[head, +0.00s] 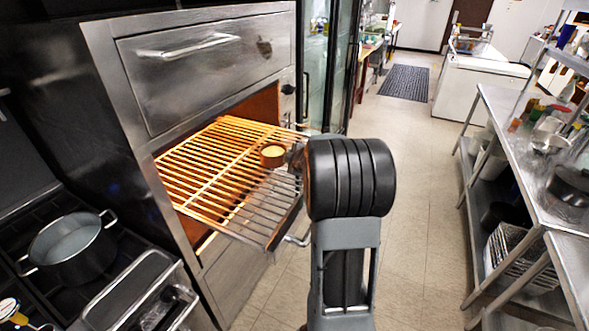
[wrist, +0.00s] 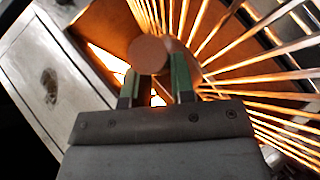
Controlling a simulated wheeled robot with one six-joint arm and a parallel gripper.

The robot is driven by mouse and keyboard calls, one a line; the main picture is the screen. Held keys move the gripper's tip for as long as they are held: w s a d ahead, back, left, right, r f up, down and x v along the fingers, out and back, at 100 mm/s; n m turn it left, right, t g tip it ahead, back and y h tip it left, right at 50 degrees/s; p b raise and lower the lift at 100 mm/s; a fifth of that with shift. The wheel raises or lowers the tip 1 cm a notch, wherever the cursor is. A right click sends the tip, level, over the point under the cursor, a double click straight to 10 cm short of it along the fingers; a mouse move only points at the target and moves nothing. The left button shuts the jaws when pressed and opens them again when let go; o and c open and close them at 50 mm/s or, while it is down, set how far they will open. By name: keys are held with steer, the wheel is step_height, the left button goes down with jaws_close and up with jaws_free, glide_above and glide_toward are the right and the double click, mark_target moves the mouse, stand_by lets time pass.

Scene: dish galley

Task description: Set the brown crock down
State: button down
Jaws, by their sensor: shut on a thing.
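The brown crock (head: 272,156) is small and round with a pale yellowish top, and it appears at the rack's right side in the head view. In the wrist view the crock (wrist: 149,54) shows as a plain brown disc between the fingertips. My gripper (wrist: 155,78) is shut on it, with one green-lined finger on each side. In the head view my arm hides most of the gripper. The pulled-out wire oven rack (head: 225,190) lies under or just behind the crock. I cannot tell whether the crock touches the bars.
The lit oven has a closed drawer (head: 210,65) above the rack. A steel pot (head: 72,248) stands on the black stove at lower left. A steel shelf table (head: 510,115) with kitchenware is at right. The tiled floor (head: 420,200) between is clear.

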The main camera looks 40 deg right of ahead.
steer(key=f, duration=0.1)
steer(key=f+b, duration=0.1)
steer(key=f, duration=0.1)
steer(key=shift+w+d, duration=0.3)
steer(key=shift+d, duration=0.05)
steer(key=shift+f+b, duration=0.4)
steer(key=shift+b, duration=0.05)
steer(key=c, duration=1)
jaws_free()
steer(key=shift+s+f, duration=0.1)
steer(key=shift+f, duration=0.05)
steer(key=shift+o, duration=0.2)
steer(key=s+a+r+m+g+h+p, duration=0.2)
steer(key=s+a+r+m, duration=0.3)
steer(key=s+a+r, duration=0.6)
steer(key=s+a+f+m+g+y, duration=0.3)
steer(key=s+a+m+g+y, duration=0.1)
steer(key=s+a, duration=0.9)
steer(key=a+m+y, duration=0.1)
steer(key=a, duration=0.2)
steer(key=shift+s+a+m+g+y, duration=0.2)
steer(key=shift+s+m+g+y, duration=0.1)
steer(key=shift+s+g+y, duration=0.1)
